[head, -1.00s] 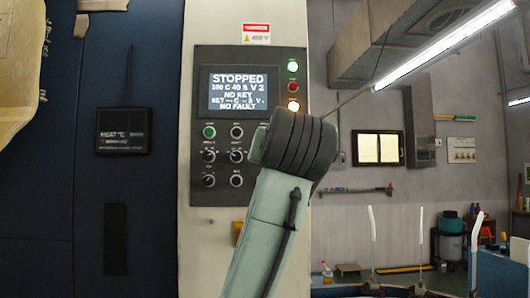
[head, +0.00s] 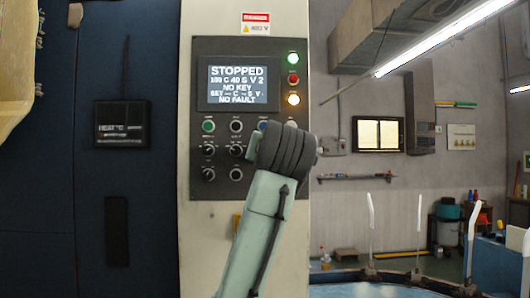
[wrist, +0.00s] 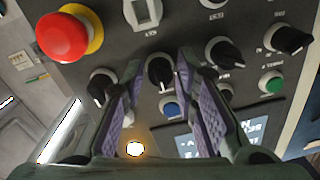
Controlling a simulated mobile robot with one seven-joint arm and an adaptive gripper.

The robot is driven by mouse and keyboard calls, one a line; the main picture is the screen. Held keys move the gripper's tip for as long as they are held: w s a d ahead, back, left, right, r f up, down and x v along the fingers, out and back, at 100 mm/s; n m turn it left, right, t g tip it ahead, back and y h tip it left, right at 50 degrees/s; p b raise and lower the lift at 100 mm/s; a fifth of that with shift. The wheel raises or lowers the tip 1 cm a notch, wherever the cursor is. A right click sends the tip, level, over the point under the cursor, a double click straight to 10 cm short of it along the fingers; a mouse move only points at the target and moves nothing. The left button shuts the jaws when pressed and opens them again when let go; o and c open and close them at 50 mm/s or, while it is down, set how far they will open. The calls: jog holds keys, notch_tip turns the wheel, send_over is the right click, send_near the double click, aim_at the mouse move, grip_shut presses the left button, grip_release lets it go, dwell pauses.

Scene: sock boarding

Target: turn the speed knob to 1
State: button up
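A dark control panel (head: 218,190) on a pale column carries several black knobs. In the wrist view, which is turned over, one black knob (wrist: 160,72) sits between the fingers of my gripper (wrist: 158,60). The fingers are open, one on each side, with a gap to the knob showing. I cannot read which knob is the speed knob. In the head view my arm hides my gripper and that knob.
Nearby in the wrist view are another knob (wrist: 101,86) on the left, a knob (wrist: 225,52) on the right, a blue button (wrist: 171,109) and a red emergency button (wrist: 62,37). A lit lamp (wrist: 135,148) is below.

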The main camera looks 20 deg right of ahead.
grip_shut()
jog(key=shift+n, duration=0.3)
jog(key=shift+n+g, duration=0.3)
jog(key=shift+n, duration=3.7)
jog(key=shift+o, duration=1.9)
grip_release()
